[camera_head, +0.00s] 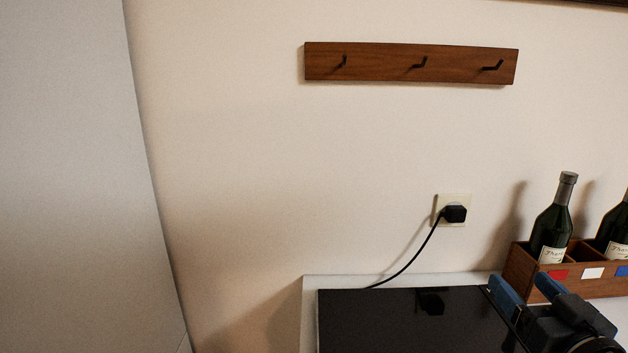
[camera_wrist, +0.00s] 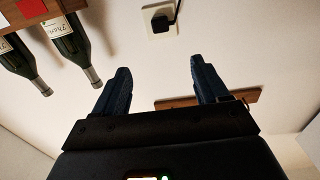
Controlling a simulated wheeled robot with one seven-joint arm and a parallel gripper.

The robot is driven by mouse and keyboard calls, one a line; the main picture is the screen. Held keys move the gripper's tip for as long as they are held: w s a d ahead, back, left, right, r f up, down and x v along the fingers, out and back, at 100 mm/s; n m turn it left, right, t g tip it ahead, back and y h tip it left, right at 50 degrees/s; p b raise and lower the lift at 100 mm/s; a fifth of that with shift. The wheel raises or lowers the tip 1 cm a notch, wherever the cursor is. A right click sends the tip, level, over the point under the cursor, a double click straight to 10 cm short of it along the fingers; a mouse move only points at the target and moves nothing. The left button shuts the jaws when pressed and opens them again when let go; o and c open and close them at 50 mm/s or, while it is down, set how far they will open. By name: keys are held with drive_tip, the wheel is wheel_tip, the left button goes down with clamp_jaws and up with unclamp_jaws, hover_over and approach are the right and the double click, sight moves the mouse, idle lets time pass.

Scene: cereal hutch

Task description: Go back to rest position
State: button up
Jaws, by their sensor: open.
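Two dark green bottles (camera_head: 553,225) stand in the crate, close to my gripper. A black plug (camera_head: 455,214) sits in the wall socket, its cord running to the panel. A wooden hook rail (camera_head: 380,64) hangs above. A grey surface (camera_head: 75,180) fills the left.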

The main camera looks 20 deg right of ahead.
drive_tip(key=shift+m+g, duration=0.6)
drive_tip(key=s+a+f, duration=0.2)
drive_tip(key=a, duration=0.1)
drive_tip(key=s+a+f, duration=0.2)
drive_tip(key=a, duration=0.1)
drive_tip(key=s+a+f, duration=0.2)
drive_tip(key=f, duration=0.1)
drive_tip(key=shift+a, duration=0.4)
drive_tip(key=s+a+n+y, duration=0.1)
drive_tip(key=s+a, duration=0.3)
drive_tip(key=s, duration=0.4)
drive_tip(key=s+a+f+n+g+y, duration=0.1)
drive_tip(key=s+a, duration=0.3)
drive_tip(key=s, duration=0.4)
drive_tip(key=s+a+n+y, duration=0.2)
drive_tip(key=s+a+y, duration=0.1)
drive_tip(key=s, duration=0.6)
drive_tip(key=shift+a+f, duration=0.3)
drive_tip(key=shift+a, duration=0.35)
drive_tip(key=shift+s, duration=0.1)
